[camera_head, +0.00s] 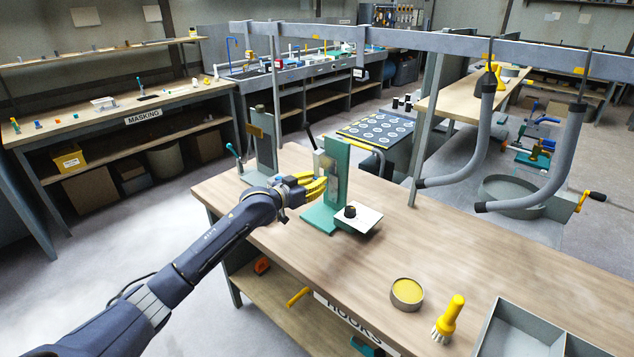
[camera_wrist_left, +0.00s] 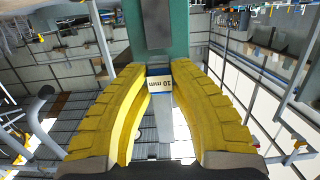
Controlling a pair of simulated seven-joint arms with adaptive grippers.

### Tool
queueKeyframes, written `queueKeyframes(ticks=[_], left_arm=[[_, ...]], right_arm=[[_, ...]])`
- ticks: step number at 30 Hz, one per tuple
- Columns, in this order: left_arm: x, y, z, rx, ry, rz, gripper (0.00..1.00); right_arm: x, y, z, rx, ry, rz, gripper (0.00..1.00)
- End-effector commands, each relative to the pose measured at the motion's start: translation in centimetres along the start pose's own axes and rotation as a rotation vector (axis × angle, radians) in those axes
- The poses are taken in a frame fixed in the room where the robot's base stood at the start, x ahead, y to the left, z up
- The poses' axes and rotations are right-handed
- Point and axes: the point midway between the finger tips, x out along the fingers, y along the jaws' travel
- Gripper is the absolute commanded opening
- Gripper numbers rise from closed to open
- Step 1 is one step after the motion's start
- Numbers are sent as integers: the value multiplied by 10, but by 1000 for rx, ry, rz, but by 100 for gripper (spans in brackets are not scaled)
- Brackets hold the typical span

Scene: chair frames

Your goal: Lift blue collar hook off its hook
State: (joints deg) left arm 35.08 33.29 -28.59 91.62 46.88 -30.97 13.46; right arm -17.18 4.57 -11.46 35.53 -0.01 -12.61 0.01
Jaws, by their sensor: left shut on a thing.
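My left gripper (camera_head: 322,186) reaches in from the left, its yellow fingers at the upright of a green stand (camera_head: 340,165) on the wooden bench. In the left wrist view its fingers (camera_wrist_left: 160,72) are closed on a small piece with a white "10 mm" label (camera_wrist_left: 171,83) and blue at its edges, just against the green upright (camera_wrist_left: 160,50). A grey tapered strip shows between the fingers below it. I cannot make out a hook with a blue collar for sure. My right gripper is not in view.
The stand's base carries a pale plate with a black knob (camera_head: 351,211). A grey stand (camera_head: 264,140) is behind it to the left. A round tin (camera_head: 407,292), a yellow-handled brush (camera_head: 450,318) and a grey tray (camera_head: 520,325) sit at the front right. The bench middle is clear.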

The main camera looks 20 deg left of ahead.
Motion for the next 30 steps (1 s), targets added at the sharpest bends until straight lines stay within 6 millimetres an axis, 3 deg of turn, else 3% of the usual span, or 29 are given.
queueKeyframes(ticks=[18, 30], left_arm=[[-41, 0, -2, 1, 0, 0, 0], [-46, 0, -2, 0, 0, -1, 0]], right_arm=[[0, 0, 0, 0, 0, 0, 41], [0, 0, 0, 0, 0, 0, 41]])
